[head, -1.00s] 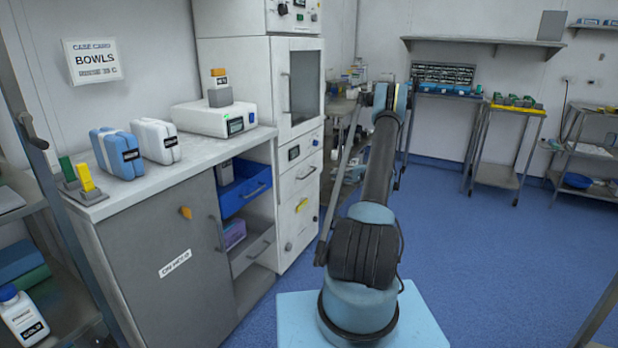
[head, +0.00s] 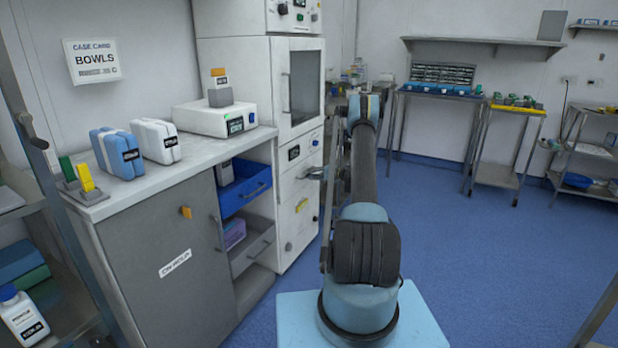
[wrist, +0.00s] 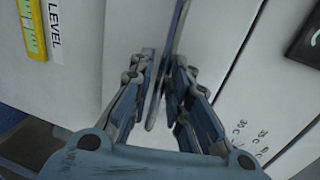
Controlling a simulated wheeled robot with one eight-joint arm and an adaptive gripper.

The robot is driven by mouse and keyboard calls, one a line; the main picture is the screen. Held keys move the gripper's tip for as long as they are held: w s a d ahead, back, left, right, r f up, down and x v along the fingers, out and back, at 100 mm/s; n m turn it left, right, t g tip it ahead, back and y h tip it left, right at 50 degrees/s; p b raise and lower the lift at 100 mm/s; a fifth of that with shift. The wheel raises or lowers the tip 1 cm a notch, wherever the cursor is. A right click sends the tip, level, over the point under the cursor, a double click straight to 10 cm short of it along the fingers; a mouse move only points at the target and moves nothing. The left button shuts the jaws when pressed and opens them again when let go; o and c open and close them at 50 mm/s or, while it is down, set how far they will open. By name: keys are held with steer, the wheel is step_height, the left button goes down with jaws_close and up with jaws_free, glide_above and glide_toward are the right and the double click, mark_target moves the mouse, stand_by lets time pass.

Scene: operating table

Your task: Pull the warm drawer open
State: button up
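The white drawer front (head: 291,172), which I take for the warm drawer, is in the tall white cabinet below the glass door.
A yellow gauge (wrist: 33,28) with a LEVEL label is on the panel below the handle. Left of the cabinet, a blue bin (head: 243,192) projects from open shelving under the counter (head: 190,160). Blue floor (head: 460,250) is clear to the right.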

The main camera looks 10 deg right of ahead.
steer(key=shift+w+a, duration=0.25)
steer(key=shift+a, duration=0.1)
jaws_close()
steer(key=shift+f, duration=0.1)
